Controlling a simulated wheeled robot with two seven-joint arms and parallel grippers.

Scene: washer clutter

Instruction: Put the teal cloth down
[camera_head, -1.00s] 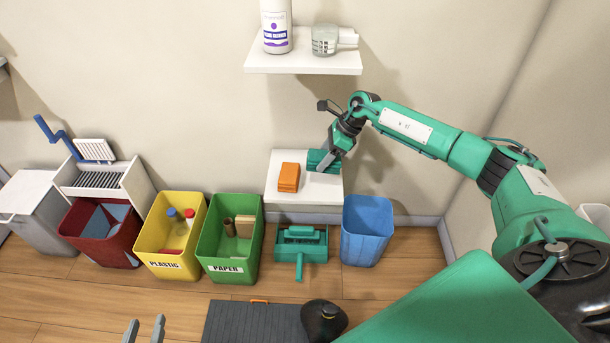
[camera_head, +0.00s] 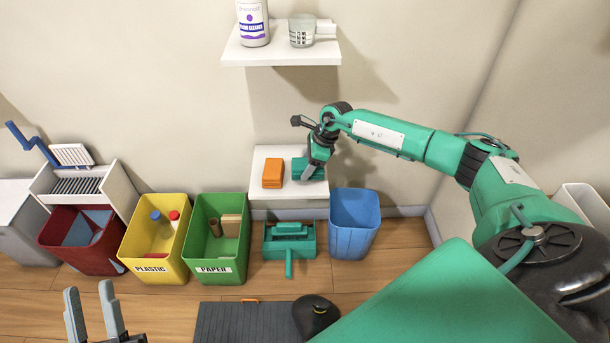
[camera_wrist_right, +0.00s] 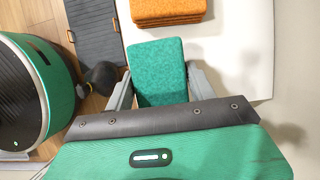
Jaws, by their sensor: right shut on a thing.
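The teal cloth (camera_wrist_right: 158,68) is a flat folded rectangle between the two fingers of my right gripper (camera_wrist_right: 160,90) in the right wrist view. In the head view the teal cloth (camera_head: 299,168) is at the right part of the small white shelf (camera_head: 260,188), partly hidden by my right gripper (camera_head: 310,174). I cannot tell whether the cloth touches the shelf. An orange folded cloth stack (camera_head: 273,174) lies just left of it. My left gripper (camera_head: 91,300) is at the lower left, its two fingers apart and empty.
Under the shelf stand a teal dustpan (camera_head: 289,242) and a blue bin (camera_head: 354,225). A green paper bin (camera_head: 218,240) and a yellow plastic bin (camera_head: 152,240) are to the left. An upper shelf (camera_head: 280,54) holds a bottle (camera_head: 253,22) and a cup (camera_head: 302,30).

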